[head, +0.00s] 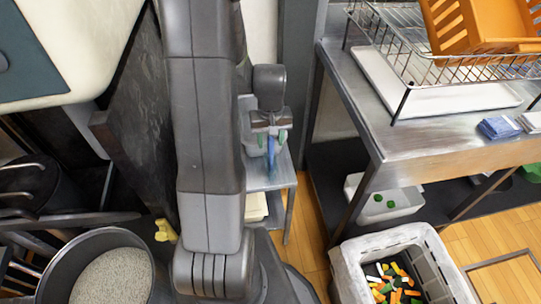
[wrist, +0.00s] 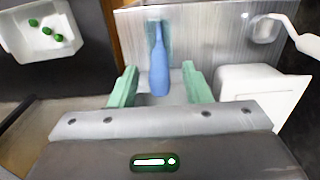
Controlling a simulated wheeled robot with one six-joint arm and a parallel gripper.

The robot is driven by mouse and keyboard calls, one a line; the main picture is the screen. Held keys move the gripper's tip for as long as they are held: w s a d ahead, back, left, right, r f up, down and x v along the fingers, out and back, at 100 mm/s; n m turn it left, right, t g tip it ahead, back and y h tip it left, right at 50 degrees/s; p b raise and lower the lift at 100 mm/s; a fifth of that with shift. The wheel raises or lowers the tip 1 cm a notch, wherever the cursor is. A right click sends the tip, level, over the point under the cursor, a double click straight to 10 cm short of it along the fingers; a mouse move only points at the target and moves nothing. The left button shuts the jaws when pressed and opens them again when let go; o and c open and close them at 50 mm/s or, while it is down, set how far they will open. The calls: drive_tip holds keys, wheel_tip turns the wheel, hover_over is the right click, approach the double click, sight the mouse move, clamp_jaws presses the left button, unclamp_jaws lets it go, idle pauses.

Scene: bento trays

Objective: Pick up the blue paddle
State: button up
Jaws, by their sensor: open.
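The blue paddle (wrist: 158,72) lies in the wrist view with its narrow end on a greenish patch of a metal surface. Its wider end reaches between the two green fingers of my gripper (wrist: 157,88). The fingers are open, with visible room on both sides of the paddle. I cannot tell whether the paddle is level with the fingertips or below them. In the head view the paddle (head: 270,150) shows as a small blue strip below my gripper (head: 268,138), over a small metal table (head: 278,184).
A white container (wrist: 258,95) stands close right of my gripper in the wrist view, near a white ladle-like utensil (wrist: 294,33). A white tub (wrist: 38,32) with green pieces is at upper left. In the head view a metal counter (head: 420,140) stands right of the small table.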

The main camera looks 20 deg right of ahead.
drive_tip(key=shift+s+f, duration=0.1)
drive_tip(key=shift+f, duration=0.55)
clamp_jaws()
drive_tip(key=shift+r, duration=0.1)
